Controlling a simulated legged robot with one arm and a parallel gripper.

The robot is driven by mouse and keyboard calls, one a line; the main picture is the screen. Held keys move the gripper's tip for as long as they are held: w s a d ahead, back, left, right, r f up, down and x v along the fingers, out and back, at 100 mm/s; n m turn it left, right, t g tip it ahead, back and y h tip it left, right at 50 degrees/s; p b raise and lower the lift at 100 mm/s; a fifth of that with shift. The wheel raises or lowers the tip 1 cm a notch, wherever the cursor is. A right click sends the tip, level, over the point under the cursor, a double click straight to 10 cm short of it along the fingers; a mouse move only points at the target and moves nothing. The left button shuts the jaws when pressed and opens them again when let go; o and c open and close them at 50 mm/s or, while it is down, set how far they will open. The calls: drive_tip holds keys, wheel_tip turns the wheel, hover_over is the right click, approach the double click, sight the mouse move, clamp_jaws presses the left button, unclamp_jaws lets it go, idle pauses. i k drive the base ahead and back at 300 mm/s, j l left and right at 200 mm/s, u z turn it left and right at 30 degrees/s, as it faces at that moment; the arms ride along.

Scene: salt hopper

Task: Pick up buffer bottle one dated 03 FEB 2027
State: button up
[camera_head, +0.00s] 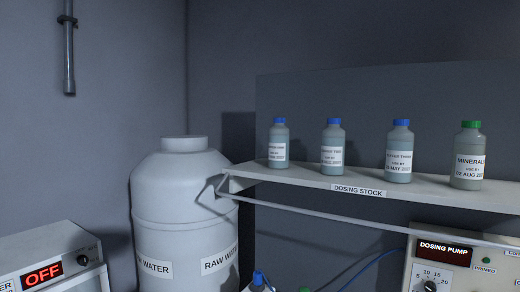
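A grey bottle with a blue cap (279,143) stands upright at the left end of a shelf (325,180) marked DOSING STOCK. Its label seems to read BUFFER ONE and USE BY, but the date is too small to read surely. Another blue-capped bottle (332,148), seemingly BUFFER TWO, stands to its right. A third blue-capped bottle (399,152), seemingly BUFFER THREE, stands further right. My gripper is not in view.
A green-capped MINERALS bottle (468,155) stands at the shelf's right. A rail (330,222) runs below the shelf front. A large RAW WATER tank (180,215) stands left. A DOSING PUMP panel (445,265) is lower right. A blue cap (258,278) shows at the bottom edge.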

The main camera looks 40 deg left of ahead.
sight(278, 134)
drive_tip(key=u, duration=1.35)
